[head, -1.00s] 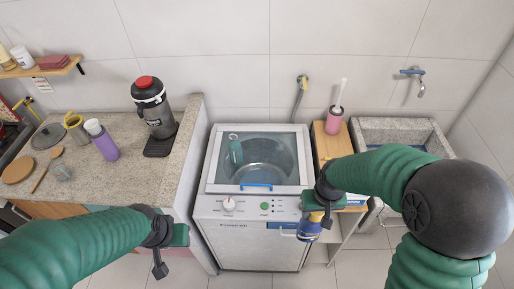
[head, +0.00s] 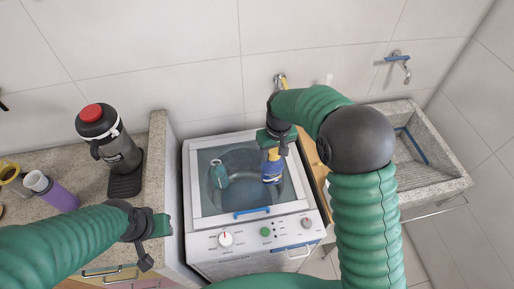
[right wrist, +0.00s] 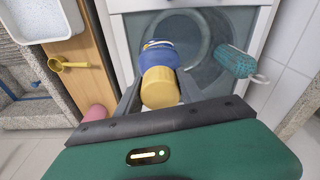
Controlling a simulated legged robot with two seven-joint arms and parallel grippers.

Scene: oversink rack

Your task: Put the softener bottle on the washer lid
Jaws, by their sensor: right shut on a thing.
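The softener bottle, blue with a yellow cap (head: 272,170), is in my right gripper (head: 274,150), which is shut on it near the cap. In the head view the bottle appears over the right part of the washer's glass lid (head: 240,200). I cannot tell whether its base touches the glass. The right wrist view shows the yellow cap (right wrist: 160,88) between the two fingers, with the lid beyond. My left gripper (head: 160,228) hangs left of the washer, away from the bottle; its finger opening is not clear.
A teal brush-like item (head: 219,175) is on the lid's left part. A stone sink (head: 440,185) is at the right. The lid's middle is clear.

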